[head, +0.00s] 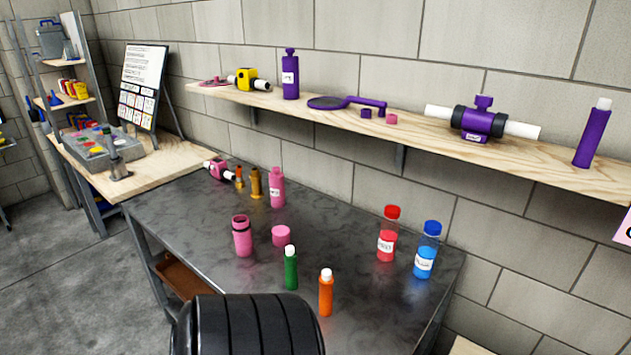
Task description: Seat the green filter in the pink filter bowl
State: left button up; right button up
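The green filter (291,270) stands upright on the dark metal table, a slim cylinder with a white top. The pink filter bowl (243,240), a pink cup with a dark band near its top, stands upright behind it and to its left. The two are apart. The inside of the bowl is hard to make out from here. A short pink cap-like piece (281,236) lies between them, slightly behind. Neither my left gripper nor my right gripper shows in the head view.
On the dark table (180,215), an orange filter (326,293) stands right of the green one. Red (387,240) and blue (427,252) bottles stand farther right. A pink bottle (277,188) stands behind. A black ribbed shape covers the front edge. A wooden shelf (400,125) holds purple parts above.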

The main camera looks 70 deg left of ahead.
aim_at(241, 225)
jog(key=u, duration=2.45)
